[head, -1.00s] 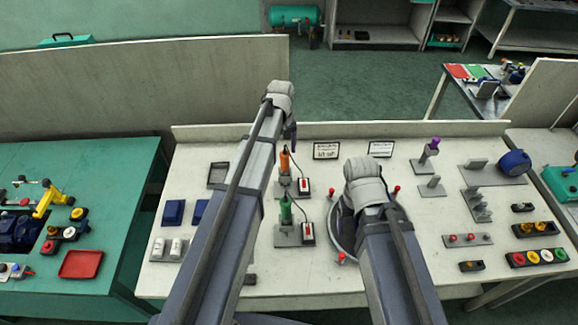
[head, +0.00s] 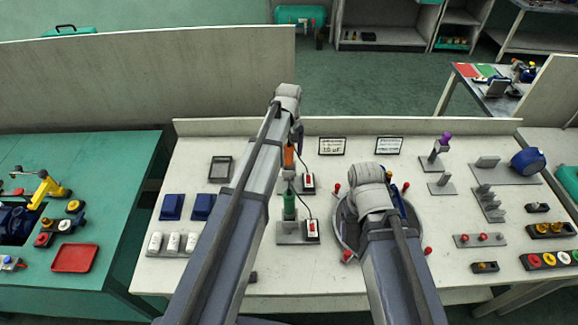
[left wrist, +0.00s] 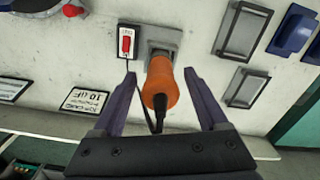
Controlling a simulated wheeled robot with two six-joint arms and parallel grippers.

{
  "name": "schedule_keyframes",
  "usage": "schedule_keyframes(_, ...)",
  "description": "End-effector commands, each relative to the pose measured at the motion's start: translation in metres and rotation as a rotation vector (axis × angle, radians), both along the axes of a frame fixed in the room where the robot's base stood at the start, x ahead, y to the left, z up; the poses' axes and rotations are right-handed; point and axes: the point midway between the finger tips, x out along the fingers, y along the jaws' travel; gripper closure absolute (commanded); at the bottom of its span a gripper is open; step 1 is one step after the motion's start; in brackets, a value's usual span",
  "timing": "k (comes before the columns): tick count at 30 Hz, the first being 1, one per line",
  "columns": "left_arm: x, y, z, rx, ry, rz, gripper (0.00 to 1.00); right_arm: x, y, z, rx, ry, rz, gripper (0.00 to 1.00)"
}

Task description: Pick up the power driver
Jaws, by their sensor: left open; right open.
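An orange power driver (left wrist: 160,88) stands upright in a grey stand (left wrist: 165,38) on the white bench, with a black cable at its end. In the left wrist view my left gripper (left wrist: 160,76) is open, with one finger on each side of the orange body and gaps showing. In the head view my left gripper (head: 296,138) partly hides the orange driver (head: 289,157). A green driver (head: 289,205) stands in its own stand nearer the front. My right gripper (head: 398,205) is open over the round tray, mostly hidden by its wrist.
Small boxes with red switches (head: 308,182) sit beside the driver stands. The round tray (head: 348,240) with red knobs is to the right. Blue bins (head: 172,207) and a grey frame (head: 220,169) lie to the left. A low back wall (head: 350,125) edges the bench.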

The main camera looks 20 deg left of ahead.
Motion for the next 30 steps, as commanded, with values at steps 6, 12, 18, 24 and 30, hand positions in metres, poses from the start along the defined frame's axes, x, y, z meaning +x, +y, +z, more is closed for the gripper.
schedule_keyframes(6,-0.0005,0.0002,-0.0220,0.000,0.000,0.000,0.24,0.0000,0.0000,-0.0220,0.000,0.000,-0.001,0.24)
schedule_keyframes(12,-0.0005,0.0002,-0.0199,0.000,0.000,0.000,0.24,0.0000,0.0000,-0.0199,0.000,0.000,-0.001,0.24)
schedule_keyframes(18,-0.0005,0.0003,-0.0199,0.000,0.000,0.000,0.45,0.0000,0.0000,-0.0199,0.000,0.000,-0.001,0.24)
schedule_keyframes(24,-0.0005,0.0003,-0.0199,0.000,0.000,0.000,0.68,0.0000,0.0000,-0.0199,0.000,0.000,-0.001,0.24)
schedule_keyframes(30,-0.0005,0.0003,-0.0200,0.000,0.000,0.000,0.90,0.0000,0.0000,-0.0199,0.000,0.000,-0.001,0.24)
